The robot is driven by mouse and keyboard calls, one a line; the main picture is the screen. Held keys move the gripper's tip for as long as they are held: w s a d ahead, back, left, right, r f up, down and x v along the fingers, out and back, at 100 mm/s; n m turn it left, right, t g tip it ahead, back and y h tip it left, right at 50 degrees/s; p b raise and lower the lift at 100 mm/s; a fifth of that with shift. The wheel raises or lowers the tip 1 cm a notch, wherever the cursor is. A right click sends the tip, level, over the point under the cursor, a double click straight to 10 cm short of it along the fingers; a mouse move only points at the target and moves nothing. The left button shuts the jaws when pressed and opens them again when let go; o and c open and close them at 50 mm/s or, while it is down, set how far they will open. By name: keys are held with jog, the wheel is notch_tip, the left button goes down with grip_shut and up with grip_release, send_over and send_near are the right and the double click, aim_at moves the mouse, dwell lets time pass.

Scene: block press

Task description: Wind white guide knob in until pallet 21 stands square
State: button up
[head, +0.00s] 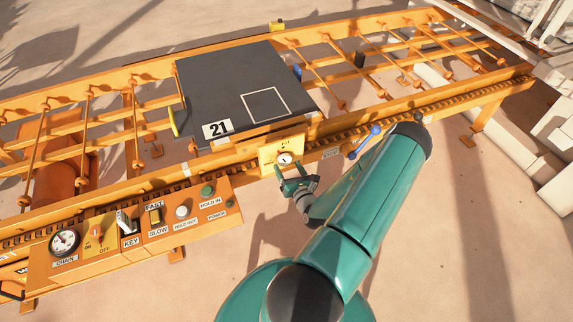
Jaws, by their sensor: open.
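Pallet 21 (235,88) is a dark grey slab on the orange conveyor, with a white "21" label at its near left corner and a white square outline on top. The white guide knob (285,158) is small and round, on a yellow plate (271,152) at the near rail beside the pallet. My gripper (292,172) is open just in front of and below the knob, with its fingers pointing toward it. Contact with the knob is not visible.
A control box (140,230) with a chain gauge, switches, key and hold buttons runs along the front left. A blue-ended lever (366,141) stands right of the knob, near my arm. A yellow part (173,122) is at the pallet's left edge. Sandy floor in front is clear.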

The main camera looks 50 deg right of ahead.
jog(key=v, duration=1.1)
